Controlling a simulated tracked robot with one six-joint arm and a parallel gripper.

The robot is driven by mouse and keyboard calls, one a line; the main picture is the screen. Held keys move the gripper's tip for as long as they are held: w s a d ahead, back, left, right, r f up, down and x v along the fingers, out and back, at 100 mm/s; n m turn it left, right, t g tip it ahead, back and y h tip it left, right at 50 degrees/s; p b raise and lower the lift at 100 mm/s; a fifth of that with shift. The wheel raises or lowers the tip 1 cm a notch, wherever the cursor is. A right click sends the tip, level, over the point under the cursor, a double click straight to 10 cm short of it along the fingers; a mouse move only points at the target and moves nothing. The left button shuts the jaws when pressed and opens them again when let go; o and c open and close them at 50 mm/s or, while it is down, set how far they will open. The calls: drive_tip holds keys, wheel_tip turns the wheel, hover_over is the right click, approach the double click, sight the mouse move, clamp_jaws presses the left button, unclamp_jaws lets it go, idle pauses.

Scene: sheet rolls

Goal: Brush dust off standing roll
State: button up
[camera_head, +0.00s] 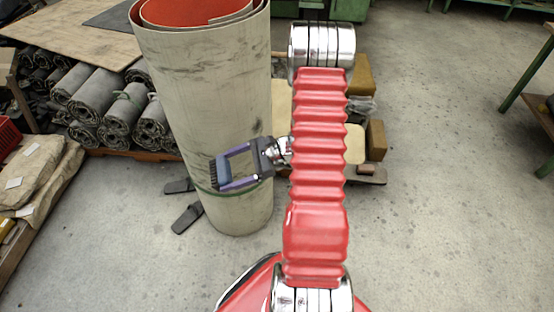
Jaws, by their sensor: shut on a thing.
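A tall standing roll (205,85) of pale, smudged sheet stands upright on the floor left of centre. Its red inner side shows at the open top, and a dark green band runs round its lower part. My gripper (228,168) is in front of the roll's lower half, just above the band, pointing left. Its two fingers are shut on a small blue-grey brush (223,168) with dark bristles at its left side. I cannot tell whether the bristles touch the roll. Part of the roll's surface behind the gripper is hidden.
Several dark rolls (92,92) are stacked behind at left under a flat board (75,40). Dark flat feet (187,217) lie by the roll's base. Brown sacks (30,168) lie at left. Boxes (375,140) stand behind my arm. The floor at right is clear up to a green-legged table (525,80).

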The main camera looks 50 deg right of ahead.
drive_tip(key=s+d+f+m+t+h, duration=0.1)
drive_tip(key=s+d+m+t+h, duration=0.2)
drive_tip(key=d+m+t+h, duration=0.2)
drive_tip(key=s+d+f+m+t+h, duration=0.2)
drive_tip(key=s+d+m+t+h, duration=0.1)
drive_tip(key=d, duration=0.9)
drive_tip(key=shift+f+m+t+h, duration=0.15)
drive_tip(key=shift+m+t+h, duration=0.75)
drive_tip(key=shift+m+h, duration=0.15)
drive_tip(key=shift+w+a, duration=0.15)
drive_tip(key=shift+w, duration=2.75)
drive_tip(key=shift+w, duration=1.25)
drive_tip(key=shift+d, duration=1.8)
